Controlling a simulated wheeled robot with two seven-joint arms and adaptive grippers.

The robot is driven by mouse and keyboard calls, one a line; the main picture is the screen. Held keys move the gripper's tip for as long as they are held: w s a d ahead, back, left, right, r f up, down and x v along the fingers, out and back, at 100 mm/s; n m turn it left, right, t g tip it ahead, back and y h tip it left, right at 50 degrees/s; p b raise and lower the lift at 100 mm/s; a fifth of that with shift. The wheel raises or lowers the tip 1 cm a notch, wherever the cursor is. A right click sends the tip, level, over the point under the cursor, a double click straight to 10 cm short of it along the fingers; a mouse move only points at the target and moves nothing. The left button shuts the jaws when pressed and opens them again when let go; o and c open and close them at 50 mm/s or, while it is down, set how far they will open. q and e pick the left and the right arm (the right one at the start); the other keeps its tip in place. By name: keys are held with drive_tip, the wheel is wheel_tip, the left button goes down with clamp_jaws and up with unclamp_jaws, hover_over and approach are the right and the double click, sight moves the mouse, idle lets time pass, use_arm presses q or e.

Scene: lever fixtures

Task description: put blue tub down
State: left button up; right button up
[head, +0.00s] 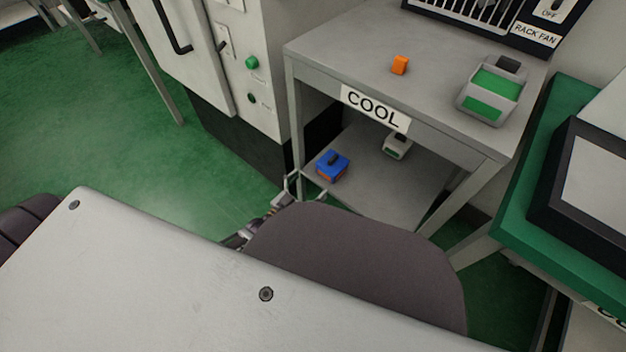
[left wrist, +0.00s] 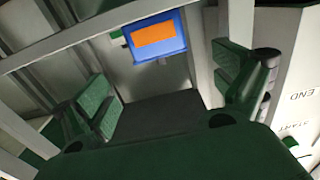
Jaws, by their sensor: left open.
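The blue tub (head: 333,166) sits on the lower shelf (head: 405,195) of the table marked COOL, near its left front edge. It has a dark handle on top and an orange patch on its side. In the left wrist view the blue tub (left wrist: 155,40) shows beyond the fingers, apart from them, with its orange patch facing me. My left gripper (head: 306,188) is open and empty just in front of the tub; its fingers also show spread in the left wrist view (left wrist: 170,95). My right gripper is not in view.
A grey and green tub (head: 492,95) and an orange block (head: 400,65) stand on the table top. Another grey tub (head: 397,146) is on the lower shelf behind the blue one. The table's legs and front rail frame the shelf opening. Green floor is clear at left.

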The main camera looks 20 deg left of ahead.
use_arm(q)
drive_tip(key=shift+s, duration=0.1)
drive_tip(key=shift+d, duration=0.1)
idle(0.5)
drive_tip(key=s+d+f+n+g+y, duration=0.1)
drive_tip(key=s+d+f+g, duration=0.1)
drive_tip(key=s+g, duration=0.3)
drive_tip(key=s+d+f+n+g+y, duration=0.1)
drive_tip(key=s+d+g, duration=0.2)
drive_tip(key=s+g, duration=0.3)
drive_tip(key=shift+s+d+f, duration=0.15)
drive_tip(key=shift+s+f, duration=0.2)
drive_tip(key=shift+s, duration=2.05)
